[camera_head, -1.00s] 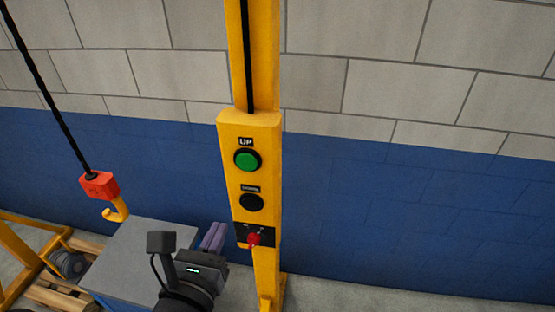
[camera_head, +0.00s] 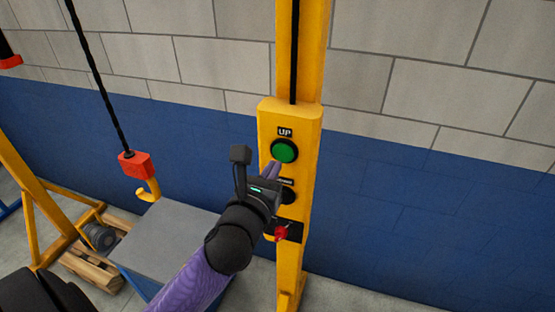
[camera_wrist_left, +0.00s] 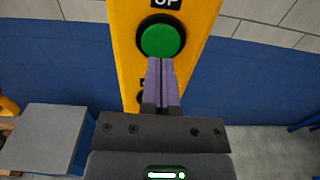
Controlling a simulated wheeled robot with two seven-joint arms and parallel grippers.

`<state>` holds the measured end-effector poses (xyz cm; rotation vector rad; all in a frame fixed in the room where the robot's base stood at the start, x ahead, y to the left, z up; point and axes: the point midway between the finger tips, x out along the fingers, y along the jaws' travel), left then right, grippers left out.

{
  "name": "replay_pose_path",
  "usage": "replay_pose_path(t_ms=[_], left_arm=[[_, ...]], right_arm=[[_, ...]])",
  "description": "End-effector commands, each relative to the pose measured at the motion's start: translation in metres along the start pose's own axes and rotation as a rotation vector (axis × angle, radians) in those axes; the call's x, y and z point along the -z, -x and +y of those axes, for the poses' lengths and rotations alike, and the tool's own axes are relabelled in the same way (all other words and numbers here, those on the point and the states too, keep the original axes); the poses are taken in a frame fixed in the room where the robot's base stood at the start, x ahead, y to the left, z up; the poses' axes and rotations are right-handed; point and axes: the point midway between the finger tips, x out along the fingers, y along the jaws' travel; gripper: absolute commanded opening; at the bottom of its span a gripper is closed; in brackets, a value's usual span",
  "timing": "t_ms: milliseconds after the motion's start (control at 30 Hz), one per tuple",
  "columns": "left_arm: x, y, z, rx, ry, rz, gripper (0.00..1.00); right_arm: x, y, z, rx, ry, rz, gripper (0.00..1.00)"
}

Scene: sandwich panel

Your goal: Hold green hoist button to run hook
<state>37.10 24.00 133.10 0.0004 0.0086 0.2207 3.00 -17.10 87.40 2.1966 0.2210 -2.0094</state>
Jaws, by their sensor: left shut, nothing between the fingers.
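The green UP button (camera_head: 284,151) sits on the yellow control box (camera_head: 290,115) on the yellow post. It also shows in the left wrist view (camera_wrist_left: 161,40), just beyond my fingertips. My left gripper (camera_head: 274,168) is shut and empty, its purple fingers pointing at the box just below the green button; I cannot tell whether they touch it. A black button (camera_head: 289,194) below is partly hidden by my gripper. The red hook block (camera_head: 135,164) with its yellow hook (camera_head: 148,191) hangs from a black cable at the left. My right gripper is not in view.
A red switch (camera_head: 281,233) is low on the box. A grey-topped blue box (camera_head: 170,240) stands under the hook. A yellow frame (camera_head: 40,200) and a wooden pallet (camera_head: 90,264) are at the left. The blue and grey wall is behind.

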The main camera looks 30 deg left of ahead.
Motion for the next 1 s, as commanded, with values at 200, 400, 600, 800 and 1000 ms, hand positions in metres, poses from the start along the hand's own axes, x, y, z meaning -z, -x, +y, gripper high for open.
replay_pose_path(t_ms=[200, 400, 600, 800, 1000], left_arm=[[0.000, -0.024, 0.000, 0.000, 0.001, 0.000, 0.00], [0.000, -0.028, 0.000, 0.001, 0.001, 0.000, 0.00], [-0.001, -0.030, 0.000, 0.001, 0.000, 0.000, 0.00], [-0.002, -0.046, 0.001, 0.000, -0.002, -0.002, 0.00], [-0.003, -0.046, 0.001, 0.000, 0.000, -0.008, 0.00]], right_arm=[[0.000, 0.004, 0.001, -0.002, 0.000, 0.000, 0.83], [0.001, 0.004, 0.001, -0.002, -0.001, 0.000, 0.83], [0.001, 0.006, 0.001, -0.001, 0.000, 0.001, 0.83], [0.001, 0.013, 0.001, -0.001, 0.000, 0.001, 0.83], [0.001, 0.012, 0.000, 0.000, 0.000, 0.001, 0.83]])
